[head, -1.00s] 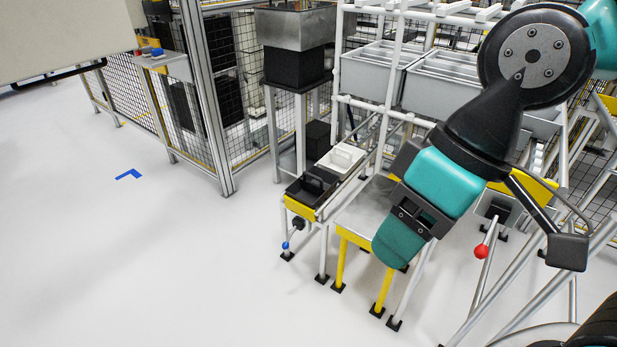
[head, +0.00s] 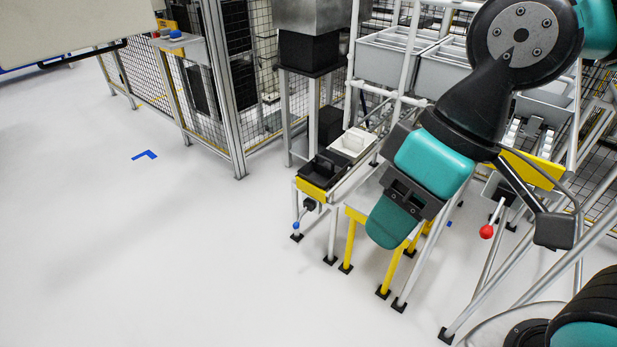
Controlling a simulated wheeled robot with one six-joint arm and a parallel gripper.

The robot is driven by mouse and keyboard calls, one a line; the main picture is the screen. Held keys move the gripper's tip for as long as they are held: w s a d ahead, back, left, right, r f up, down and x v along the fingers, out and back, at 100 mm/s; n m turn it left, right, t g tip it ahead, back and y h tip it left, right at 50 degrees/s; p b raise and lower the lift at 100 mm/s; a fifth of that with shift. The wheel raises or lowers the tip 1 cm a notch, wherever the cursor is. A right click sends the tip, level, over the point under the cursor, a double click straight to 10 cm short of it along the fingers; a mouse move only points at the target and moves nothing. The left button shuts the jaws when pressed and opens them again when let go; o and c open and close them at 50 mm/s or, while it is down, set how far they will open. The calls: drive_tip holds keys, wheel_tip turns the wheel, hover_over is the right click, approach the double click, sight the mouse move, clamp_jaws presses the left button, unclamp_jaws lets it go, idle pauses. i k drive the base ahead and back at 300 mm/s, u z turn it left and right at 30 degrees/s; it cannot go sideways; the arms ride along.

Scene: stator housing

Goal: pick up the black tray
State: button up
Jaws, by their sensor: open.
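The black tray (head: 316,172) is a small open box with a raised handle. It sits at the near end of a narrow sloped rack with a yellow front plate. A white tray (head: 351,143) of similar shape sits right behind it on the same rack. My gripper (head: 408,200) is at the lower end of my black and teal arm, to the right of the black tray in the picture and apart from it. Its jaws are open, but the fingertips cannot be made out clearly. Nothing shows held in it.
A yellow-legged stand (head: 350,240) is beside the rack, partly behind my arm. Grey bins (head: 385,62) fill a white pipe rack behind. A red-knobbed lever (head: 487,231) is at right. A mesh fence (head: 160,95) stands at back left. The floor at left is clear.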

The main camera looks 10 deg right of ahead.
sight(326, 167)
drive_tip(key=u, duration=0.4)
drive_tip(key=k, duration=0.5)
drive_tip(key=u, duration=0.7)
drive_tip(key=i, duration=1.45)
drive_tip(key=z, duration=0.85)
drive_tip(key=i, duration=1.4)
drive_tip(key=z, duration=0.85)
